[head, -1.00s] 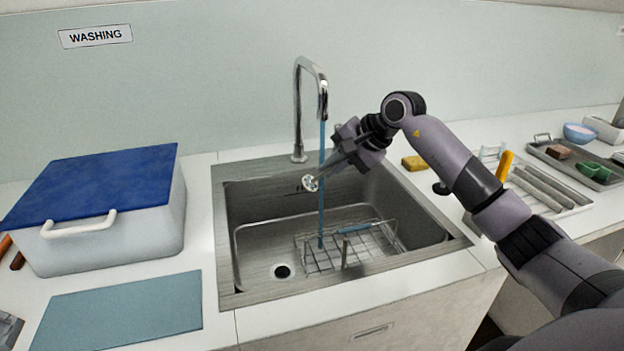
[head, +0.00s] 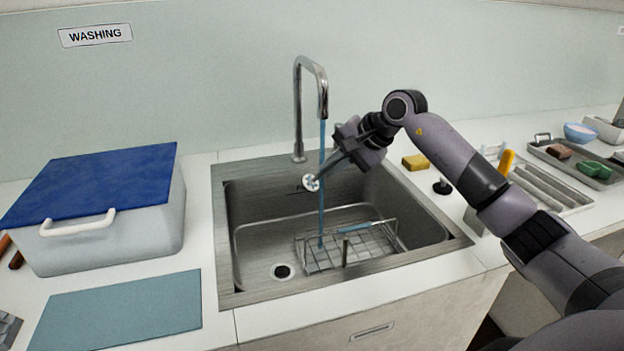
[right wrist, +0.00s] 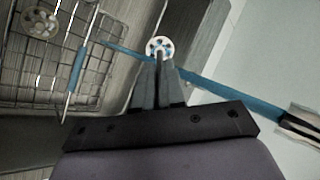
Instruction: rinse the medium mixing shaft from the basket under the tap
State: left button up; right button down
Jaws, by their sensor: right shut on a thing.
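My right gripper (head: 338,166) is shut on the mixing shaft (head: 311,182), whose pale round head with openings points down-left over the sink. In the right wrist view the head (right wrist: 159,47) sits just beyond the closed fingertips (right wrist: 158,66); the rest of the shaft is hard to make out. The curved steel tap (head: 322,100) runs a thin blue water stream (head: 321,215) into the sink. The stream passes right beside the head, across the fingertip area; I cannot tell whether it touches. The wire basket (head: 375,240) stands low in the basin. My left gripper is out of view.
The steel sink (head: 228,285) has a dark drain (head: 283,271). A blue-lidded box (head: 110,185) and a blue mat (head: 118,312) lie left. A yellow sponge (head: 415,162), a small black object (head: 442,187) and trays (head: 575,200) stand right.

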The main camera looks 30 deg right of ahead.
jog(key=shift+s, duration=0.1)
jog(key=s+a+b, duration=0.2)
jog(key=s+b, duration=0.1)
jog(key=s, duration=0.4)
jog(key=shift+s+a+b, duration=0.15)
jog(key=shift+s+b, duration=0.1)
jog(key=shift+b, duration=0.15)
dwell(1.3)
jog(key=s+a+r, duration=0.1)
jog(key=s+r, duration=0.3)
jog(key=shift+s+a, duration=0.15)
jog(key=shift+s, duration=0.25)
dwell(0.4)
